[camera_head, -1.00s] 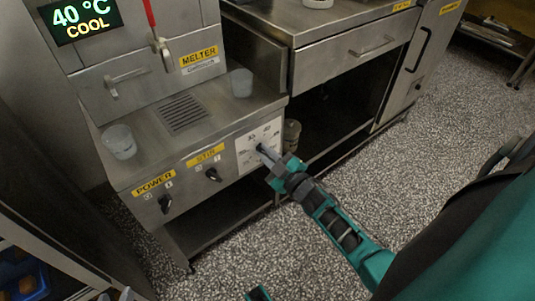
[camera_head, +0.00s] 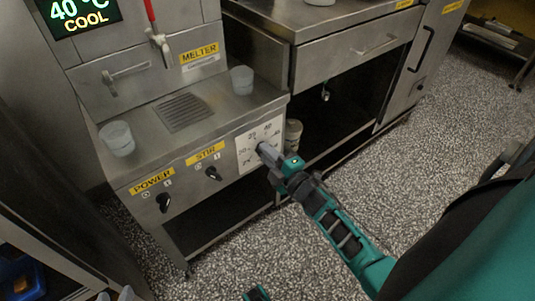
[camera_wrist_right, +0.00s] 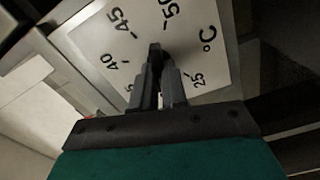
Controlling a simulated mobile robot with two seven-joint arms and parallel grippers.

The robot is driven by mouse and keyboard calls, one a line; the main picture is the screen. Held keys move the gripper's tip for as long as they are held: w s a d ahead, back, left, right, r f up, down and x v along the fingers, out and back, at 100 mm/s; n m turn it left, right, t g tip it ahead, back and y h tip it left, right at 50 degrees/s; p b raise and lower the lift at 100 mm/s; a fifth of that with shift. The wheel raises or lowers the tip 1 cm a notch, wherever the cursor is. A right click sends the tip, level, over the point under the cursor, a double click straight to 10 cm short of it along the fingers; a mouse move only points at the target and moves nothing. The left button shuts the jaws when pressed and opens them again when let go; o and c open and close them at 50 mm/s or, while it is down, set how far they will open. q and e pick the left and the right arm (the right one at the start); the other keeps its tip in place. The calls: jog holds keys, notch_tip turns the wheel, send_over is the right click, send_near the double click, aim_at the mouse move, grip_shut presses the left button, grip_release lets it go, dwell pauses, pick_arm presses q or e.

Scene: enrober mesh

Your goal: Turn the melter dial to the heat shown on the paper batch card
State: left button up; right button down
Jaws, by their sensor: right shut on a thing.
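The melter dial has a white square scale plate (camera_head: 245,158) on the front of the melter (camera_head: 218,128), at the right end of its panel. My right gripper (camera_head: 264,150) is shut on the dial knob (camera_wrist_right: 155,50), which its fingers mostly hide. In the right wrist view the plate (camera_wrist_right: 105,45) shows 25, 40, 45, 50 and °C; the knob's dark tip lies toward the side between 45 and 50, but its exact setting cannot be told. A teal piece of my left gripper (camera_head: 257,293) shows at the bottom edge. I cannot make out a paper batch card.
The melter display (camera_head: 78,14) reads 40 °C COOL. POWER (camera_head: 164,202) and STIR (camera_head: 213,173) knobs sit left of the dial. Two clear cups (camera_head: 118,138) (camera_head: 242,80) stand on the ledge. A container (camera_head: 293,134) stands right of the dial. The speckled floor in front is clear.

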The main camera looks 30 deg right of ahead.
dwell(0.4)
pick_arm(q)
jog(key=shift+r, duration=0.1)
pick_arm(e)
jog(key=c, duration=1.2)
grip_release()
jog(key=shift+o, duration=0.2)
jog(key=shift+s, duration=0.1)
pick_arm(q)
jog(key=shift+s+a+r+p, duration=0.15)
jog(key=shift+a+r+p, duration=0.25)
jog(key=shift+p, duration=0.8)
pick_arm(e)
jog(key=s+d, duration=0.1)
jog(key=s, duration=1.1)
jog(key=shift+s, duration=0.35)
